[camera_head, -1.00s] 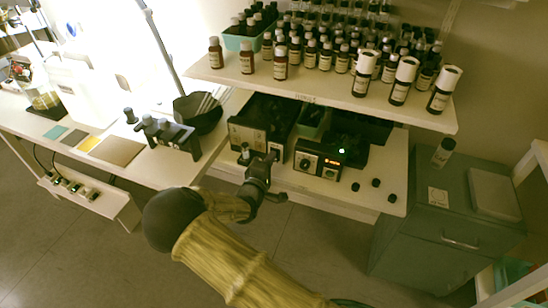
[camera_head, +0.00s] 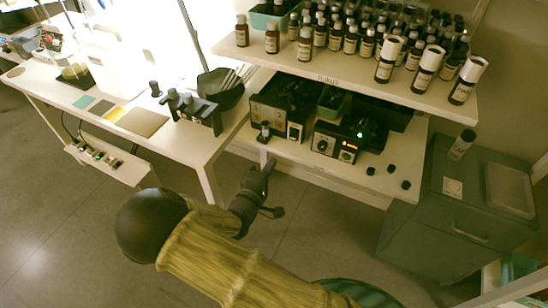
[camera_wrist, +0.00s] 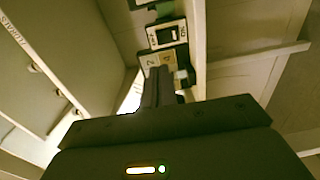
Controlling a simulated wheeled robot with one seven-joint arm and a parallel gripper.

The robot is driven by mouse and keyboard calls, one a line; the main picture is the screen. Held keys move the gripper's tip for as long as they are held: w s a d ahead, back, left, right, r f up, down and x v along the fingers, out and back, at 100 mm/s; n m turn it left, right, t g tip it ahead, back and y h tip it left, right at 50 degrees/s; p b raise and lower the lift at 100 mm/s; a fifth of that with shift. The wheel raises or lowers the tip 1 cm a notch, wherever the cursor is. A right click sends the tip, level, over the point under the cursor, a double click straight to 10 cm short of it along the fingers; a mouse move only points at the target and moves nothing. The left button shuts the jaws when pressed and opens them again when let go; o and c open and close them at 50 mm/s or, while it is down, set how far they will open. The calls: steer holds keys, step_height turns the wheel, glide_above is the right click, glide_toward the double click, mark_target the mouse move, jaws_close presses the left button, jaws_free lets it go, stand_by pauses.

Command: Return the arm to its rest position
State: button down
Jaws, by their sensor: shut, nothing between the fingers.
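My gripper (camera_head: 266,167) shows in the middle of the head view at the end of my arm. It is shut and empty, in front of the lower shelf's front edge and over the floor in the picture. In the wrist view its closed dark fingers (camera_wrist: 159,87) point ahead, with nothing between them.
Bottle rows stand on the upper shelf (camera_head: 345,80). The lower shelf holds a device with a lit display (camera_head: 336,143) and dark bins. A white table (camera_head: 190,150) is at left, a grey-green cabinet (camera_head: 440,215) at right. Floor between them is clear.

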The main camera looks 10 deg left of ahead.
steer(key=shift+w, duration=0.1)
stand_by(0.5)
steer(key=w+d+m+g+y, duration=0.2)
steer(key=d+m+g+y, duration=0.1)
steer(key=d+m+g, duration=0.65)
steer(key=s+d+r+m+g, duration=0.2)
steer(key=s+d+r, duration=0.1)
steer(key=s+d, duration=0.25)
steer(key=s+d+r+m+g+y, duration=0.1)
steer(key=s+d+r+m, duration=0.15)
steer(key=s+d, duration=0.35)
steer(key=s+d+r+m+g, duration=0.1)
steer(key=s+d+r+g, duration=0.1)
steer(key=s+d+r, duration=0.35)
step_height(320, 180, up, 17)
steer(key=w+d+p, duration=0.1)
steer(key=p, duration=1.8)
steer(key=shift+w+d, duration=0.15)
steer(key=shift+w, duration=0.15)
